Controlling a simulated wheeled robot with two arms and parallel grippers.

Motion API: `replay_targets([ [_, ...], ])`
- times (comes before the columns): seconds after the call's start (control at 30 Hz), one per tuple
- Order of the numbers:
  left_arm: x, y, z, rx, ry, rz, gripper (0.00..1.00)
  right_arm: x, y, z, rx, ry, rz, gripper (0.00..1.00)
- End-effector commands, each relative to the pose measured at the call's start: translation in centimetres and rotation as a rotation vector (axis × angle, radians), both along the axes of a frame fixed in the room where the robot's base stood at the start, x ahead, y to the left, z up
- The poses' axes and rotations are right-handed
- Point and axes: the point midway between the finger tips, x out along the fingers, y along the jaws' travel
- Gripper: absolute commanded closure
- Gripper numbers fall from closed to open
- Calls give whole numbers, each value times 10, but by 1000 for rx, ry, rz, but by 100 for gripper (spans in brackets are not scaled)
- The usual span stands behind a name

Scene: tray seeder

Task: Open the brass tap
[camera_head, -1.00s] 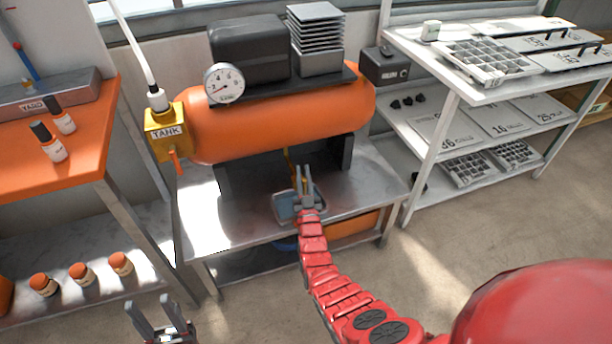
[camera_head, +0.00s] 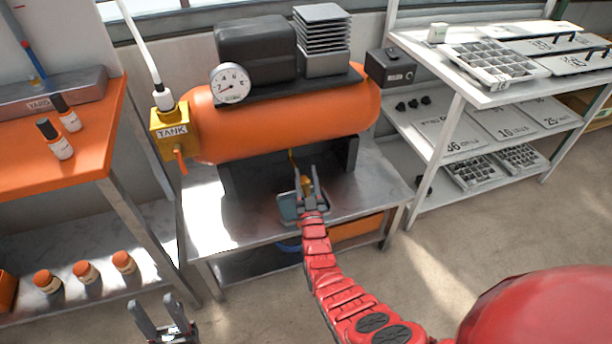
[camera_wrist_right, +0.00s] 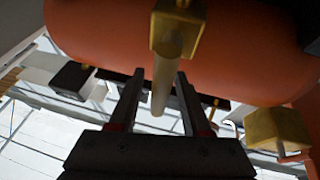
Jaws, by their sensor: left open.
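The brass tap (camera_head: 307,182) shows as a small golden part under the orange tank, partly hidden by my right gripper. In the right wrist view its brass body (camera_wrist_right: 179,28) is on the tank's underside, with a pale rod-like lever or spout (camera_wrist_right: 163,85) extending between the fingers. My right gripper (camera_head: 305,184) is open just at the tap; in the right wrist view its fingers (camera_wrist_right: 160,100) stand on either side of the rod, with no clear contact. My left gripper (camera_head: 158,312) is open and empty, low at the front left.
The orange tank (camera_head: 290,118) stands on a metal bench, with a gauge (camera_head: 230,83) above. A shallow blue-grey tray (camera_head: 289,209) lies under the tap. A yellow TANK valve (camera_head: 170,131) with an orange lever is at the tank's left. A white shelf rack (camera_head: 455,110) stands right.

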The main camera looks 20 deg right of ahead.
Motion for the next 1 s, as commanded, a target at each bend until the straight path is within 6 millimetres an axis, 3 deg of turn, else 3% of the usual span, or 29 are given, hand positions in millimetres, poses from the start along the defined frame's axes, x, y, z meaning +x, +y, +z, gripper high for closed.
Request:
replay_targets([
  [0.23,0,0,1,0,0,0,50,-3,0,-1,0,1,0,52],
  [0.37,0,0,5,0,0,0,50,-17,2,-8,0,3,0,52],
  [0.8,0,0,16,0,0,0,50,-116,18,-49,2,2,-1,52],
  [1.0,0,0,17,0,0,0,50,-147,22,-63,0,3,-1,52],
])
